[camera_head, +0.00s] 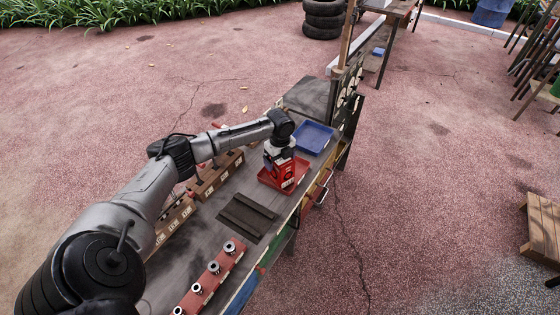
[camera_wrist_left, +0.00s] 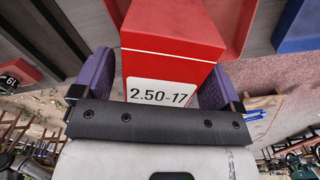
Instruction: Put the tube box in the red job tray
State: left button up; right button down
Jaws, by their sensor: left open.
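The tube box (camera_head: 281,172) is red with a white label and stands in the red job tray (camera_head: 301,166). My left gripper (camera_head: 279,152) is right at the box, its arm coming in from the left. In the left wrist view the box (camera_wrist_left: 170,42) shows its label "2.50-17" between the two purple finger pads of my open left gripper (camera_wrist_left: 156,88). A gap shows beside the left pad; contact at the right pad cannot be told. The red tray (camera_wrist_left: 238,18) also shows behind the box. The box's underside is hidden. My right gripper is out of view.
A blue tray (camera_head: 313,138) lies just beyond the red tray. A dark slotted plate (camera_head: 247,217) and a red rack with metal sockets (camera_head: 215,272) are nearer. Wooden blocks (camera_head: 217,173) line the cart's left side. An upright board with tools (camera_head: 350,95) rises at the far end.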

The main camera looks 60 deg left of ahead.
pick_arm(q)
notch_tip(320, 180, up, 11)
jog(key=p, duration=0.2)
jog(key=shift+p, duration=0.3)
jog(key=s+d+f+n, duration=0.1)
jog(key=s+d+f, duration=0.2)
jog(key=d+f, duration=0.45)
jog(key=s+d+f+n, duration=0.1)
jog(key=s+d+f, duration=0.25)
jog(key=d, duration=0.65)
jog(key=s+d+f+n, duration=0.1)
jog(key=s+d+f, duration=0.2)
jog(key=d+f, duration=0.45)
jog(key=s+d+r+n+t, duration=0.1)
jog(key=s+d+r+n, duration=0.1)
jog(key=s+d+n, duration=0.3)
jog(key=s+d+r+n+t, duration=0.2)
jog(key=s+d+n, duration=0.3)
jog(key=s, duration=0.7)
jog(key=shift+s+d+r+n+t, duration=0.2)
jog(key=shift+d+r+n+t, duration=0.15)
jog(key=shift+r+n, duration=0.5)
jog(key=shift+f, duration=0.25)
